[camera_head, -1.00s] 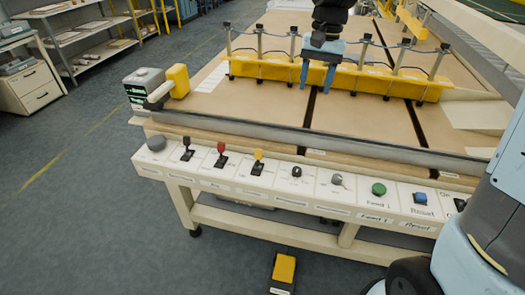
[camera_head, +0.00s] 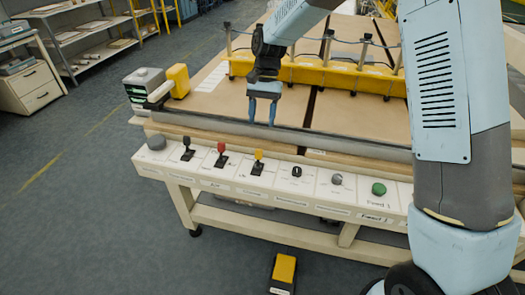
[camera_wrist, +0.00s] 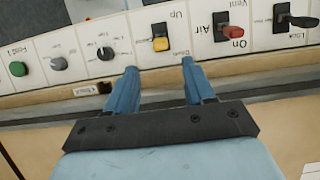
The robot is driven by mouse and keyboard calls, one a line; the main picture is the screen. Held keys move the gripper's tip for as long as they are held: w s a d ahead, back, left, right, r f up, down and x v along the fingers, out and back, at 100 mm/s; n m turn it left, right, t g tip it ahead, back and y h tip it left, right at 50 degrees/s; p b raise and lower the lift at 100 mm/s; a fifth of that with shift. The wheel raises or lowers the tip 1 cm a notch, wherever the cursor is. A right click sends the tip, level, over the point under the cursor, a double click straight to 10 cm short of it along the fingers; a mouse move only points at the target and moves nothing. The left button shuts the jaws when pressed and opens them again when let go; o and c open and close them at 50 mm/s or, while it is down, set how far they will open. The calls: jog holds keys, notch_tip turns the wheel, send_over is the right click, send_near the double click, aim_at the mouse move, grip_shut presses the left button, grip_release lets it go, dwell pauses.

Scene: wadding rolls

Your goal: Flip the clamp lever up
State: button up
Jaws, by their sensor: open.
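A lever with a yellow knob (camera_head: 258,155) stands on the white control panel (camera_head: 222,182). In the wrist view this yellow lever (camera_wrist: 160,43) sits between printed "Up" and "Down" labels, its knob leaning to the "Down" side. Its name label is too blurred to read, but the Up/Down marks fit a clamp lever. My gripper (camera_head: 261,119) hangs fingers down over the table edge, just behind the panel. In the wrist view my gripper (camera_wrist: 158,67) is open and empty, its two blue fingers spread on either side of the yellow lever's line, apart from it.
A red lever (camera_head: 221,153) and a black lever (camera_head: 187,149) stand left of the yellow one. A black knob (camera_head: 297,171), a grey knob (camera_head: 336,179) and a green button (camera_head: 379,188) lie to its right. A yellow bar (camera_head: 318,75) spans the table behind.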

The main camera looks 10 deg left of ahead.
aim_at(260, 150)
jog(key=x, duration=1.1)
jog(key=c, duration=0.9)
jog(key=shift+o, duration=0.6)
jog(key=shift+w+d, duration=0.15)
jog(key=shift+d, duration=0.45)
jog(key=shift+a, duration=0.4)
jog(key=shift+c, duration=0.9)
jog(key=shift+s+a+t, duration=0.15)
jog(key=shift+s+t, duration=0.6)
jog(key=shift+t, duration=0.35)
jog(key=shift+s+a+t, duration=0.1)
jog(key=shift+s+t, duration=0.6)
jog(key=shift+t, duration=0.4)
jog(key=shift+s+t+h, duration=0.3)
jog(key=shift+s+t, duration=0.2)
jog(key=shift+t, duration=0.5)
jog(key=shift+s+f+t, duration=0.2)
jog(key=shift+s+t, duration=0.1)
jog(key=shift+t, duration=0.4)
